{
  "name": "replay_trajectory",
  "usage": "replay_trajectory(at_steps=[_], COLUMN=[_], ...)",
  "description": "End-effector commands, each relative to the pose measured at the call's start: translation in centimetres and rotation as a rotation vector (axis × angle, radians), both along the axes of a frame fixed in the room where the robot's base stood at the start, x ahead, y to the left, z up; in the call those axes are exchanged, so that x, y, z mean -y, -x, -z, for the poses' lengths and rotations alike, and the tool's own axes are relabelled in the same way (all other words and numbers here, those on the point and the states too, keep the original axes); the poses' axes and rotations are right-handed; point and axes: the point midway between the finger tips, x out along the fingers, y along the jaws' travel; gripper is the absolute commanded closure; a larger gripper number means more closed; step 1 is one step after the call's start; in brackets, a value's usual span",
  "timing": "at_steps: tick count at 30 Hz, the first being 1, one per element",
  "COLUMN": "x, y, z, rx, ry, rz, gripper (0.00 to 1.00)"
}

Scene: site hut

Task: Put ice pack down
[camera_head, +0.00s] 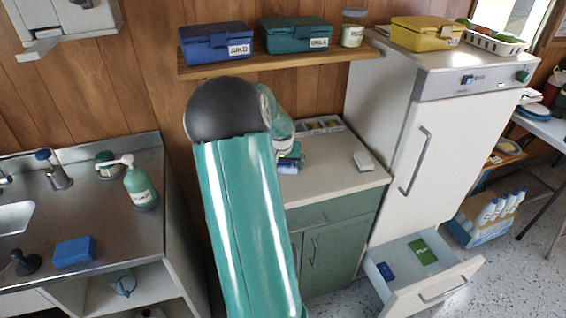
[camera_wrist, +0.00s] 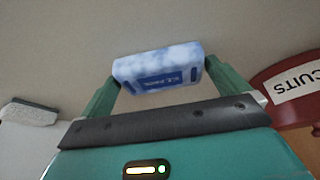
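The ice pack (camera_wrist: 160,68) is a small blue and white pack with a printed label, seen in the wrist view. It sits between the two green fingers of my gripper (camera_wrist: 160,75), which close on its ends. In the head view my gripper (camera_head: 289,160) is over the countertop (camera_head: 335,188), mostly hidden behind my arm, and a bit of the blue pack (camera_head: 287,168) shows below it. I cannot tell whether the pack touches the counter.
A pale block (camera_head: 364,161) lies on the counter's right, and a compartment tray (camera_head: 320,125) stands at the back. A red tin (camera_wrist: 285,90) is close by in the wrist view. The fridge's bottom drawer (camera_head: 440,290) is open, with blue and green packs inside.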

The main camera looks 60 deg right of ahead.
Motion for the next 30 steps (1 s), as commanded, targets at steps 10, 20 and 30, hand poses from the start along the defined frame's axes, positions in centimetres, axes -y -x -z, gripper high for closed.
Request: replay_trajectory(at_steps=[10, 20, 30], x=[-0.5, -3.0, -4.3], y=[0.1, 1.1, 1.8], z=[-1.8, -8.3, -11.4], rx=[0.002, 0.003, 0.000], ry=[0.002, 0.003, 0.000], rz=[-0.002, -0.003, 0.000], gripper=[0.00, 0.00, 0.00])
